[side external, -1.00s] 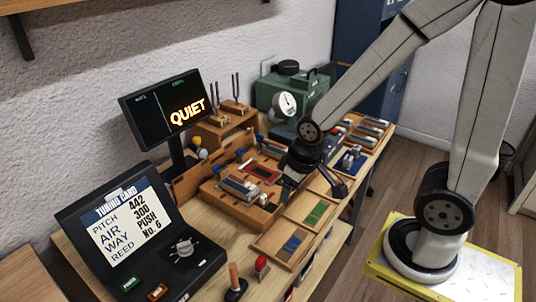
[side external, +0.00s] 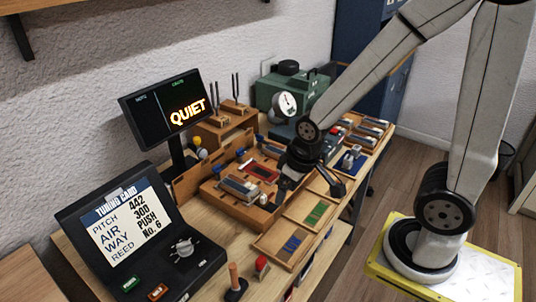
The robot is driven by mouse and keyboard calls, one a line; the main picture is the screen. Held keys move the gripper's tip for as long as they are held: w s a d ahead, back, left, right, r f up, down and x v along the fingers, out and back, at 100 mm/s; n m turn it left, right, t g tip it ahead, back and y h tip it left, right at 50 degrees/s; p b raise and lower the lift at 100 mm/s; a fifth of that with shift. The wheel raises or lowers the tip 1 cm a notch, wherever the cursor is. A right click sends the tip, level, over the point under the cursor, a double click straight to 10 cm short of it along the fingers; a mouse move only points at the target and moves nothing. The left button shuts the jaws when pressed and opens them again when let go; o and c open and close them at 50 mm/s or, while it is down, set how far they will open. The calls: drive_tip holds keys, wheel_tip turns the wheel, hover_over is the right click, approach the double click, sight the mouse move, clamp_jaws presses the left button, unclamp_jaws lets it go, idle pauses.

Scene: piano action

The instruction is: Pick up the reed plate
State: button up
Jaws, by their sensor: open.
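A silver metal plate-like piece (side external: 238,188), which may be the reed plate, lies at the front left of a wooden fixture (side external: 240,210) on the bench. Similar silver pieces (side external: 371,131) lie in a wooden rack at the back right; I cannot tell which one is the reed plate. My gripper (side external: 281,192) is open and low over the fixture's right side, to the right of the nearer silver piece and apart from it. Its fingers are dark and small here, and hide part of the fixture behind them.
A red piece (side external: 262,171) sits in the fixture. Trays with green strips (side external: 315,213) and blue strips (side external: 291,243) lie in front. A monitor reading QUIET (side external: 165,110), a tuning card console (side external: 130,235) and a green machine with a gauge (side external: 300,92) stand around.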

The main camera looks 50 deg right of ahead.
drive_tip(key=t, duration=0.2)
approach(239, 184)
drive_tip(key=shift+x, duration=1)
drive_tip(key=shift+d, duration=0.1)
drive_tip(key=shift+f, duration=0.1)
drive_tip(key=shift+x, duration=1.15)
drive_tip(key=shift+x, duration=2.6)
drive_tip(key=c, duration=1.3)
drive_tip(key=shift+o, duration=0.2)
drive_tip(key=shift+w+r, duration=0.1)
drive_tip(key=shift+r, duration=0.2)
